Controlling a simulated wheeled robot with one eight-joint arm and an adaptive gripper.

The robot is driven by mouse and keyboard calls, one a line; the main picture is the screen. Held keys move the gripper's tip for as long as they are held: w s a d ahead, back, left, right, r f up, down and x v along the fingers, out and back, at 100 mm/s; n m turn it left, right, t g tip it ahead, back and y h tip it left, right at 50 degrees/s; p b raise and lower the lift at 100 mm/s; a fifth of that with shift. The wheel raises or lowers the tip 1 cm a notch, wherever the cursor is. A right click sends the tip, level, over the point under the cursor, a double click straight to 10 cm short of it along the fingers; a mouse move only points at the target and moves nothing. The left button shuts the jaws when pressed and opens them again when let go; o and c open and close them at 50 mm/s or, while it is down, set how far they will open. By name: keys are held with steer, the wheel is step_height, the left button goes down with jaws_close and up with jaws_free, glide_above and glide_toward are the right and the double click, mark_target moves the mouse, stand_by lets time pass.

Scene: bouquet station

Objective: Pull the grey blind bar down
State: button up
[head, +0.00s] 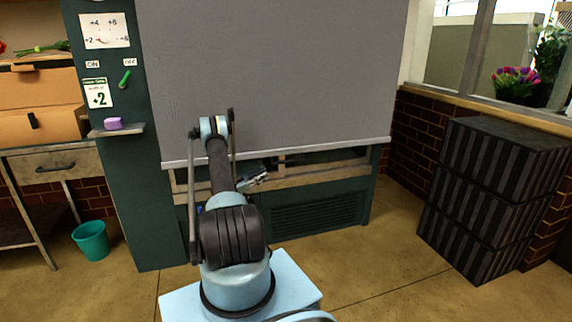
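The grey blind (290,70) hangs down over most of the front of a dark green cabinet. Its light grey bar (335,147) runs level along the bottom edge of the blind, above a wooden-edged opening. My gripper (262,180) is in front of the cabinet, just below the bar in the picture. My arm hides the left-middle part of the bar. The gripper is small and partly behind my arm, so I cannot tell if its fingers are open or touch the bar.
Dark striped crates (490,195) are stacked at the right by a brick wall. A teal bucket (91,240) stands on the floor at the left by a wooden table (60,165). A small shelf (116,131) holds a purple item. The floor at front right is clear.

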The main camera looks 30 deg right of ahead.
mark_target(288, 162)
steer(key=x, duration=1.5)
steer(key=shift+d, duration=0.15)
jaws_close()
